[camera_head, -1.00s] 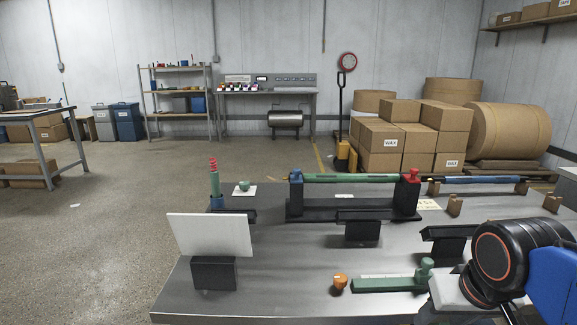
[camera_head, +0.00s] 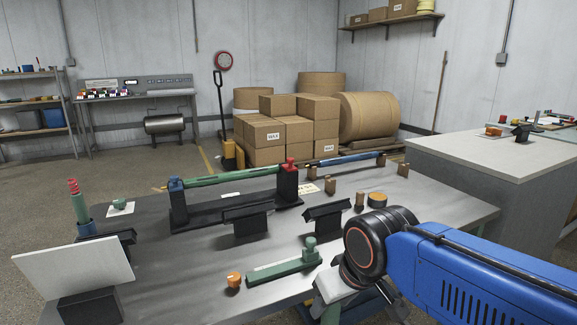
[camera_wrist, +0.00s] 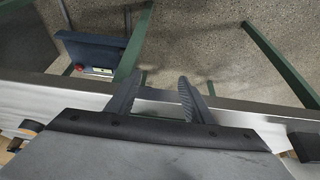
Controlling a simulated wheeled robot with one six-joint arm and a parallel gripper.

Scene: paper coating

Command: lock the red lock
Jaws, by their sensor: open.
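The red lock (camera_head: 290,167) is a small red block with a knob on top. It sits on the right end post of a black stand (camera_head: 238,213) on the grey table. A green roller (camera_head: 232,176) lies across the stand, with a blue block (camera_head: 176,185) at its left end. My gripper (camera_wrist: 156,95) is open and empty in the wrist view, over the table's edge with the floor below. The lock is not in the wrist view. In the head view my blue arm is at the lower right, apart from the lock, and the fingertips are not clear.
A green bar with a knob (camera_head: 284,266) and an orange knob (camera_head: 234,280) lie in front of the stand. A blue roller (camera_head: 345,159) lies behind, to the right. A white panel (camera_head: 75,266) stands at the left. A counter (camera_head: 490,150) stands at the right beyond a gap.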

